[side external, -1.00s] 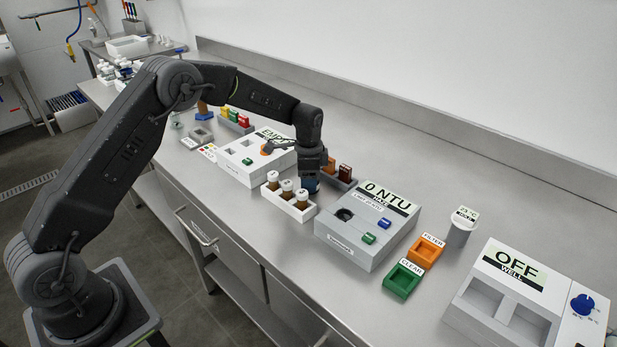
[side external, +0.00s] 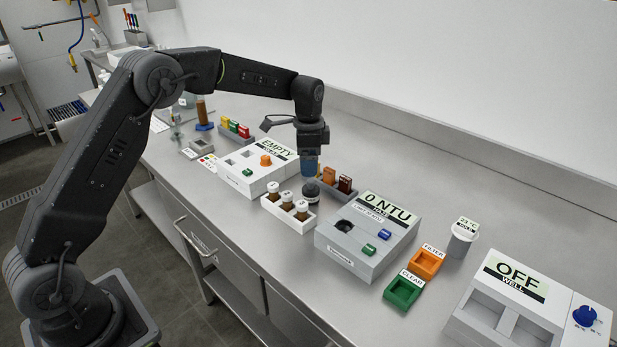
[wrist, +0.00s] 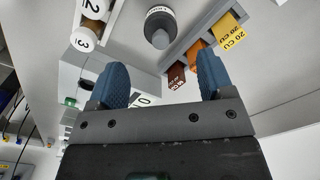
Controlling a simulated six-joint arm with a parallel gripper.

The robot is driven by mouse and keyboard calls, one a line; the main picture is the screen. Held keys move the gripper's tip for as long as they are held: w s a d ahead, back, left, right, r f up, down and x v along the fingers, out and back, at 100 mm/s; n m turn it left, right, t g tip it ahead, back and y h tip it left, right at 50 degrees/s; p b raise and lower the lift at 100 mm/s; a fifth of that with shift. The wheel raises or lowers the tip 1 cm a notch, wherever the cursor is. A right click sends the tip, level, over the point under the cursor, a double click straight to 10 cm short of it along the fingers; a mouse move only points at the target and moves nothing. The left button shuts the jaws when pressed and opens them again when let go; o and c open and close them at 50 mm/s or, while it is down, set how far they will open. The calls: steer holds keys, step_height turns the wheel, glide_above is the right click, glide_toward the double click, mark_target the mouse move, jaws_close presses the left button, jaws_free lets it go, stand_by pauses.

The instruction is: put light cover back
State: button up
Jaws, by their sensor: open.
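The light cover appears to be the dark round cap (side external: 311,193), standing on the bench between the white vial rack and the grey cuvette rack. It also shows in the wrist view (wrist: 160,28), ahead of the fingers. The grey turbidity meter (side external: 345,255) reads 0 NTU, and its round black well (side external: 345,226) is uncovered. My gripper (side external: 309,172) is above the cap, pointing down. Its blue fingers are apart with nothing between them in the wrist view (wrist: 162,80). The lower fingertips partly overlap the racks behind in the side view.
The white vial rack (side external: 278,213) holds brown vials with white caps in front of the cap. The cuvette rack (side external: 336,193) is close behind it. A white device marked EMPTY (side external: 245,180) stands left. Green (side external: 403,293) and orange (side external: 425,264) trays lie right of the meter.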

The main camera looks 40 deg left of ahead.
mark_target(308, 181)
steer(key=shift+r, duration=1.65)
steer(key=s+d+r+n+t, duration=0.1)
steer(key=s+d+r+n, duration=0.1)
steer(key=s+r, duration=0.55)
steer(key=s+d+r+n+t, duration=0.2)
steer(key=s+r, duration=0.4)
steer(key=s, duration=0.3)
steer(key=s+f+n+t, duration=0.1)
steer(key=s+n, duration=0.1)
steer(key=s, duration=0.7)
steer(key=s+d+f+n+t, duration=0.1)
steer(key=s+f+n, duration=0.1)
steer(key=s, duration=0.7)
steer(key=shift+d+f+n+t, duration=0.15)
steer(key=shift+f+n+t, duration=0.15)
steer(key=shift+n, duration=0.2)
